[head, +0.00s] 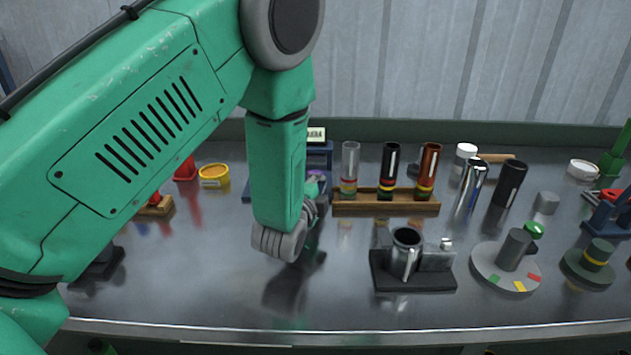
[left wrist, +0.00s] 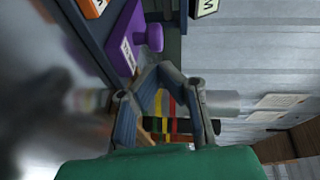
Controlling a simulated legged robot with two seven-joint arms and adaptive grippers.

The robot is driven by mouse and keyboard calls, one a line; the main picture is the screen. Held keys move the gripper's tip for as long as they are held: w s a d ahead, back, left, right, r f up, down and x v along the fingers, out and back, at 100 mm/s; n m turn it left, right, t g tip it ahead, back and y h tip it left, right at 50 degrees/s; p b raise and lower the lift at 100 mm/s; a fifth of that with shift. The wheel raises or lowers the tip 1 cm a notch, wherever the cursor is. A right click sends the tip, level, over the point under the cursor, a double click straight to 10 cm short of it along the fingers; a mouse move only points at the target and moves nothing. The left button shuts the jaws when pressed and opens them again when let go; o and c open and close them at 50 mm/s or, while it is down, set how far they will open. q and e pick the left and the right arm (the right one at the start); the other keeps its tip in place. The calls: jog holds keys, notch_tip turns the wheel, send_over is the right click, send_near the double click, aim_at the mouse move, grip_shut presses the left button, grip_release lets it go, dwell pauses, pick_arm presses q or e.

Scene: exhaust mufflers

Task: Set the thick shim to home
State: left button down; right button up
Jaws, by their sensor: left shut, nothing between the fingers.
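No part in view is clearly readable as the thick shim, so I cannot tell which one it is. My left gripper (head: 318,190) is over the back middle of the table, partly hidden by its own wrist. In the left wrist view the gripper (left wrist: 160,72) is shut and empty, with its fingertips drawn together. A purple block with a white label (left wrist: 124,42) and a purple knob (left wrist: 154,37) is just beyond the fingertips, apart from them as far as I can see. A little purple (head: 316,175) shows beside the gripper in the head view. My right gripper is not in view.
A wooden rack (head: 385,207) with several banded tubes stands just right of the gripper. A dark base with a metal cup (head: 405,255) and a round plate with colour marks (head: 490,268) are nearer the front. A yellow tub (head: 214,175) stands left. The front middle is clear.

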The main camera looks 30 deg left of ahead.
aim_at(316, 171)
pick_arm(q)
jog(key=shift+w+a+f, duration=0.15)
jog(key=shift+w+a, duration=0.35)
jog(key=shift+a, duration=0.1)
jog(key=shift+w+d+r, duration=0.15)
jog(key=shift+d+r, duration=0.05)
jog(key=shift+d, duration=0.25)
jog(key=shift+w+a+f, duration=0.1)
jog(key=shift+w+a, duration=0.05)
jog(key=shift+a, duration=0.3)
jog(key=w+a, duration=0.2)
jog(key=w, duration=0.1)
jog(key=shift+w+a+f, duration=0.2)
jog(key=shift+w+a, duration=0.1)
jog(key=shift+a, duration=0.1)
jog(key=shift+w+a+r, duration=0.1)
jog(key=shift+w+r, duration=0.05)
jog(key=shift+w, duration=0.05)
jog(key=shift+w+d+r, duration=0.15)
jog(key=shift+d+r, duration=0.05)
jog(key=shift+d, duration=0.15)
jog(key=shift+a, duration=0.1)
